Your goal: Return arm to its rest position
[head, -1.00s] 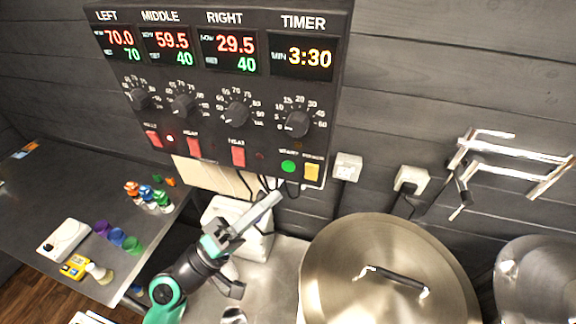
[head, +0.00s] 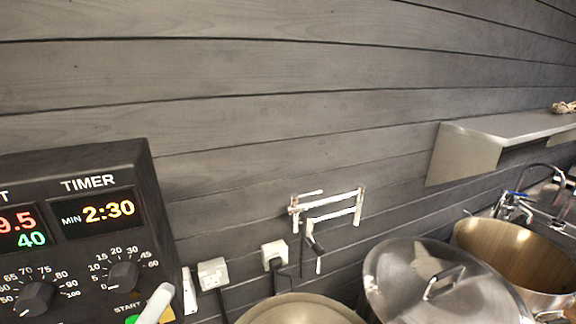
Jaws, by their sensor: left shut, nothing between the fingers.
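Only the pale tip of my left gripper (head: 157,304) shows, at the lower left edge of the head view. It is shut and empty, in front of the control panel (head: 145,200), close to the green START button (head: 131,319). I cannot tell whether it touches the panel. The rest of the left arm is out of the frame. The timer display (head: 97,212) reads 2:30, and its knob (head: 123,276) sits below it. My right gripper is not in view.
Wall sockets (head: 212,273) and a folded metal wall bracket (head: 328,208) are right of the panel. A lidded pot (head: 440,290), an open pot (head: 510,255) and a steel shelf (head: 510,128) stand farther right. The upper wall is bare.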

